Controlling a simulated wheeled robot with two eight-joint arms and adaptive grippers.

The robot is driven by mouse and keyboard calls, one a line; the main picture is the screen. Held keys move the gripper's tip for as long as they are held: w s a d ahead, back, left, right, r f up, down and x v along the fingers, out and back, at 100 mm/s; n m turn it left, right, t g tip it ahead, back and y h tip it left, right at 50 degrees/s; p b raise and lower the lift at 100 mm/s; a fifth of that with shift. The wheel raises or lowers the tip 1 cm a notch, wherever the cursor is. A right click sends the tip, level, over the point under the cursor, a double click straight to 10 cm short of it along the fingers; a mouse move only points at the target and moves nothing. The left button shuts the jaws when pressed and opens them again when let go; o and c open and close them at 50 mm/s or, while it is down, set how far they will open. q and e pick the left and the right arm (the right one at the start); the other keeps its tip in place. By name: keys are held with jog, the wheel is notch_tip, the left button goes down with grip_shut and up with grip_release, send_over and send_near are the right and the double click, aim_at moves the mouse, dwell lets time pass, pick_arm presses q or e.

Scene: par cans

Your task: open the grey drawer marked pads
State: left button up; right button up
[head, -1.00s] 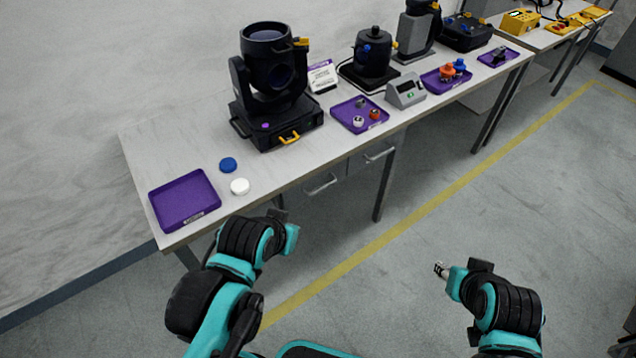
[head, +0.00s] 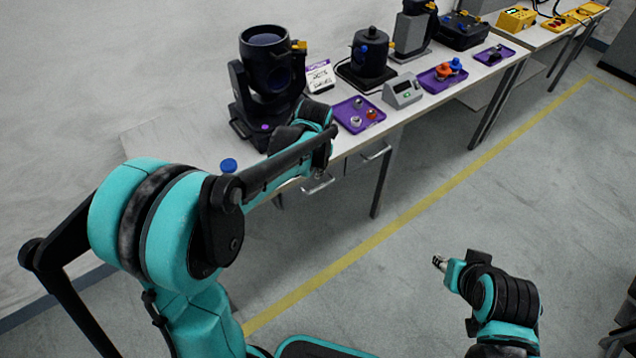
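Two grey drawers hang under the bench's front edge, a left one with a bar handle (head: 318,185) and a right one with a bar handle (head: 377,152). Both look shut. No label is legible on either, so I cannot tell which is marked pads. My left gripper (head: 322,163) is at the bench's front edge, just above the left drawer's handle in the picture. Its fingers are small and partly hidden by my arm, and contact cannot be told. My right gripper (head: 439,262) is over open floor, away from the bench, its opening too small to judge.
On the bench (head: 420,105) stand a black moving-head lamp (head: 266,75), a purple tray (head: 357,116) with small parts, a grey meter box (head: 403,90) and another purple tray (head: 440,77). The floor in front is clear.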

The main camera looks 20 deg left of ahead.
pick_arm(q)
jog(key=w+f, duration=0.2)
jog(key=f, duration=0.4)
jog(key=w+f+m+g+b, duration=0.1)
jog(key=w+f, duration=0.2)
jog(key=f, duration=0.3)
jog(key=w+a+f+m, duration=0.1)
jog(key=w+f, duration=0.2)
jog(key=f, duration=0.3)
jog(key=shift+w+a+f+g+y+b, duration=0.1)
jog(key=shift+w+f+g+y+b, duration=0.1)
jog(key=shift+f+g+y+b, duration=0.15)
grip_shut()
